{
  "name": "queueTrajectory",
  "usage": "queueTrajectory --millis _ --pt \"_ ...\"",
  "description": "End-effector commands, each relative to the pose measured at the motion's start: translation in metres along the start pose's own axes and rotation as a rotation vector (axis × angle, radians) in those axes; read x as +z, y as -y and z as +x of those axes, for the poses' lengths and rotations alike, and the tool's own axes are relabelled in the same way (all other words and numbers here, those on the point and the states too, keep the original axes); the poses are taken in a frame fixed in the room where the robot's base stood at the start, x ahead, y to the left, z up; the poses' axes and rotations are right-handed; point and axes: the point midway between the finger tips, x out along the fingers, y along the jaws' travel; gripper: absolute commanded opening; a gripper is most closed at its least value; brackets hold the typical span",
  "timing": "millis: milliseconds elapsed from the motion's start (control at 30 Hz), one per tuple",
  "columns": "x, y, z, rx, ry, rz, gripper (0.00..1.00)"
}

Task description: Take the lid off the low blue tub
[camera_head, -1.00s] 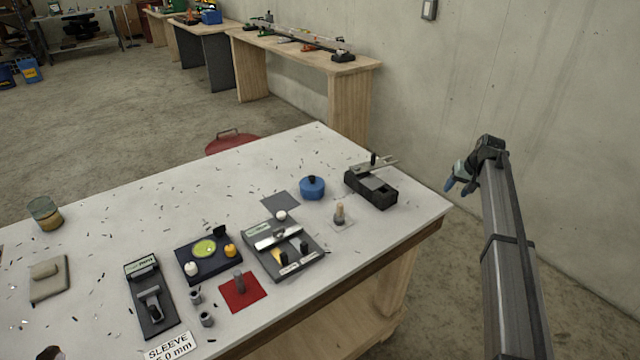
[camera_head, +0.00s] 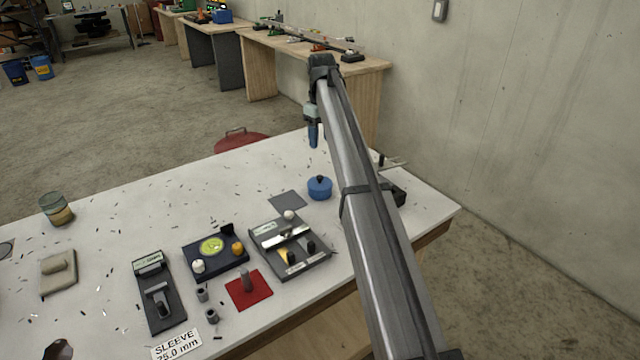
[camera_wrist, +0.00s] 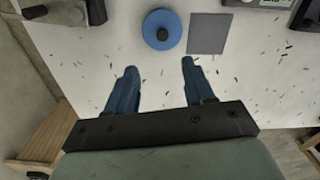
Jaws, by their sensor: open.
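The low blue tub (camera_head: 319,190) stands on the white table, toward its right side. Its blue lid (camera_wrist: 162,28) has a dark round knob in the middle and sits on the tub. My gripper (camera_head: 314,140) hangs over the far part of the table, beyond the tub, with blue fingers pointing down. In the wrist view my gripper (camera_wrist: 154,82) is open and empty, its fingers apart, with the lid ahead of and between their directions.
A grey square pad (camera_wrist: 209,33) lies beside the tub. A black block (camera_head: 398,194) is partly hidden behind my arm. A black fixture (camera_head: 290,250) and a red pad (camera_head: 248,291) stand nearer. Metal shavings litter the otherwise bare far tabletop.

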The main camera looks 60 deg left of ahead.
Motion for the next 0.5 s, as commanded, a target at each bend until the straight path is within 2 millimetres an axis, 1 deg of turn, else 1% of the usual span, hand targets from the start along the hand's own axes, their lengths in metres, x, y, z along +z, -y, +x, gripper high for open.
queueTrajectory --millis 33,133,233,367,500 --pt "-0.003 0.005 -0.002 0.0 0.005 -0.01 0.53" --pt "-0.004 0.007 0.001 0.0 0.009 -0.017 0.53" --pt "-0.004 0.007 0.009 0.0 0.009 -0.017 0.53" --pt "-0.003 0.008 0.028 -0.001 0.009 -0.017 0.53" --pt "-0.003 0.007 0.052 -0.001 0.008 -0.016 0.53"
